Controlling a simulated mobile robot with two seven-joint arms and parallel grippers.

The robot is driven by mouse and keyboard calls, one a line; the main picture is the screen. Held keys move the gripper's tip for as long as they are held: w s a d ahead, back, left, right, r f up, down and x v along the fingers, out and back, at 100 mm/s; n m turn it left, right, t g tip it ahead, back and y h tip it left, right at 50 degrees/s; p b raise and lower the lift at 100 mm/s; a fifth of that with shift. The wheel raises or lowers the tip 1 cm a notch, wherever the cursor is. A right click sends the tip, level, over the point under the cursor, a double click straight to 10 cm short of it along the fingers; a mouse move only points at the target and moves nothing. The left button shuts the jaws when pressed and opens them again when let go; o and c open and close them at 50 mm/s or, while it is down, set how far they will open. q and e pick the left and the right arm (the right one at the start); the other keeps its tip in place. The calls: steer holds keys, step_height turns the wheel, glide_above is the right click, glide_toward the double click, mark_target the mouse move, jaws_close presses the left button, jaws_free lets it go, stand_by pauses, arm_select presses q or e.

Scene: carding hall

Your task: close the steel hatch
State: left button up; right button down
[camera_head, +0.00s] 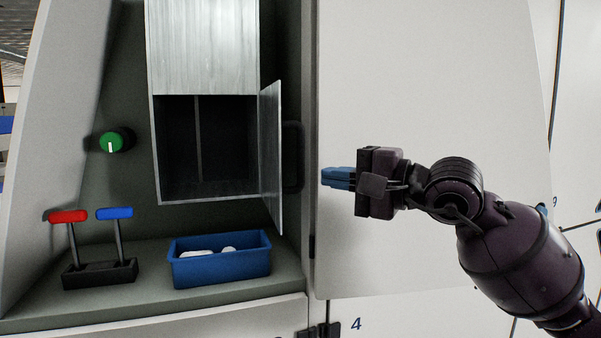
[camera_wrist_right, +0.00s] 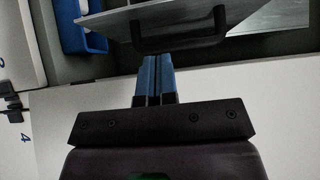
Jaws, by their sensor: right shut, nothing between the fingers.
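The steel hatch (camera_head: 270,165) is a thin brushed-metal door hinged on the right side of the steel box (camera_head: 200,45). It stands open, swung out toward me and seen nearly edge-on. The opening behind it looks dark and empty. A black bar handle (camera_head: 292,157) is on its right, outer face; the handle also shows in the right wrist view (camera_wrist_right: 180,40). My right gripper (camera_head: 324,177) has its blue fingers together with nothing between them. It is right of the handle, apart from it in the picture, pointing left toward it. My left gripper is not in view.
A blue bin (camera_head: 220,265) with white items sits on the ledge below the hatch. Red (camera_head: 68,216) and blue (camera_head: 115,213) levers stand left of it, below a green knob (camera_head: 111,142). A large white panel (camera_head: 430,80) is behind my right arm.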

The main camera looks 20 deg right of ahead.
mark_target(280, 175)
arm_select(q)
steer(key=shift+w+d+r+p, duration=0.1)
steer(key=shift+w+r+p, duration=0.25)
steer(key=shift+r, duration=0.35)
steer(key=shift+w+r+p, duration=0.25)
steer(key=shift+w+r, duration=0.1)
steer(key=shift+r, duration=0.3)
arm_select(e)
steer(key=shift+w+a, duration=0.25)
steer(key=shift+a, duration=0.65)
steer(key=shift+w+a, duration=0.25)
steer(key=shift+a, duration=0.65)
steer(key=shift+w+a, duration=0.25)
steer(key=shift+a, duration=0.65)
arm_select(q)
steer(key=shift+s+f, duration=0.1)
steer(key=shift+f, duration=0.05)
